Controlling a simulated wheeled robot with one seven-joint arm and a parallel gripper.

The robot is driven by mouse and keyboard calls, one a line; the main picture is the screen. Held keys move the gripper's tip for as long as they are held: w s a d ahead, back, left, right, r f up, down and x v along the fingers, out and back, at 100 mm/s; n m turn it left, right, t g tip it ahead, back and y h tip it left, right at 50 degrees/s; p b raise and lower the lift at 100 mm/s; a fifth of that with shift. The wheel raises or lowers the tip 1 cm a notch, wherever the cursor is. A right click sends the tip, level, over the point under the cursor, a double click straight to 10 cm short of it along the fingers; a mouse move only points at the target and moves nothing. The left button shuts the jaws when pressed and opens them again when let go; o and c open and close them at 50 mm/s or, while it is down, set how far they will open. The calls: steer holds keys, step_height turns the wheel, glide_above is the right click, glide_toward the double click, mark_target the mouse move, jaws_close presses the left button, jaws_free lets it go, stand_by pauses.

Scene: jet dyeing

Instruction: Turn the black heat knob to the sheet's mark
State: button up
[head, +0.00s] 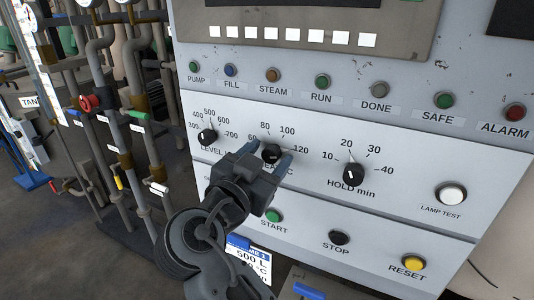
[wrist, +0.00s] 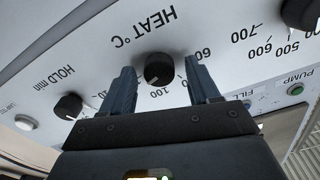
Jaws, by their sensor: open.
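The black heat knob (head: 271,151) is on the white control panel, among the marks 60, 80, 100 and 120. In the wrist view the knob (wrist: 159,69) sits between my gripper's two fingers (wrist: 161,75), with a gap on each side. A small pale pointer line shows on it, seemingly toward the 100 side; its exact setting is hard to read. In the head view my gripper (head: 267,152) is open around the knob and hides part of its dial. The sheet (head: 250,262), blue and white, shows "500 L" and "°C" below; my arm covers part, so its heat number is unreadable.
The level knob (head: 208,136) is left of the heat knob and the hold knob (head: 354,174) is right. Coloured buttons run above; the start (head: 273,215), stop (head: 339,237) and reset (head: 414,263) buttons are below. Pipes with valves stand at left.

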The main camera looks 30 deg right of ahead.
steer(key=c, duration=1)
steer(key=shift+c, duration=0.2)
steer(key=n, duration=0.4)
steer(key=shift+n, duration=0.4)
steer(key=shift+w+n+p, duration=0.15)
steer(key=shift+n+p, duration=0.65)
steer(key=shift+n, duration=1.7)
steer(key=o, duration=1)
